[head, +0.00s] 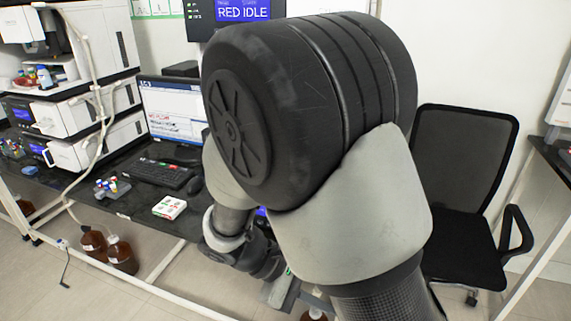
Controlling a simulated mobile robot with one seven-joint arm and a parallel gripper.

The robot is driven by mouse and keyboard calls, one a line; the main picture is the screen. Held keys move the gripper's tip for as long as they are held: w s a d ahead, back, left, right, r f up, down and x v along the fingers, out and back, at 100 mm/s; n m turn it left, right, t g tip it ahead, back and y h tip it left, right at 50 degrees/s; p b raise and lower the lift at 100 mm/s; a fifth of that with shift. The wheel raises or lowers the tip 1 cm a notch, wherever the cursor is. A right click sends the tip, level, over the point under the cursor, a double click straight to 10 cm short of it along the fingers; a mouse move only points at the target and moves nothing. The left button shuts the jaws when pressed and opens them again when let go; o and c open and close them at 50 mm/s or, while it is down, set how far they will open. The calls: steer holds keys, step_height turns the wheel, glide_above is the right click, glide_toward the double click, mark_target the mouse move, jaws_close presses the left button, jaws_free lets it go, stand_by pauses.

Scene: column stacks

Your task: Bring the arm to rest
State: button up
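My arm fills the middle of the head view, with a large black and grey joint close to the camera. The forearm runs down behind it to a wrist at the lower middle. My gripper (281,292) shows only in part below the wrist, beyond the front edge of the dark bench (128,207). My own arm hides the rest of it. The fingers cannot be made out, so I cannot tell whether it is open or holds anything.
White stacked instruments (85,85) stand on the bench at left. A monitor (172,108), a keyboard (156,172), a vial rack (110,187) and a small white box (169,207) are nearby. Brown bottles (121,254) stand below. A black chair (462,165) stands at right.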

steer(key=s+d+r+m+t+y+p, duration=0.1)
steer(key=r+m+t+y+p, duration=0.1)
steer(key=r, duration=0.8)
steer(key=s+d+r+m+t+y+p, duration=0.2)
steer(key=r+m+y+p, duration=0.2)
steer(key=r, duration=0.6)
steer(key=s+d+r+m+t+y+p, duration=0.1)
steer(key=r+m+t+y+p, duration=0.1)
steer(key=r+m+y+p, duration=0.2)
step_height(320, 180, up, 6)
steer(key=m+p, duration=0.1)
steer(key=p, duration=0.2)
steer(key=shift+s+d+r, duration=0.15)
steer(key=shift+s+r, duration=0.1)
steer(key=shift+s, duration=0.1)
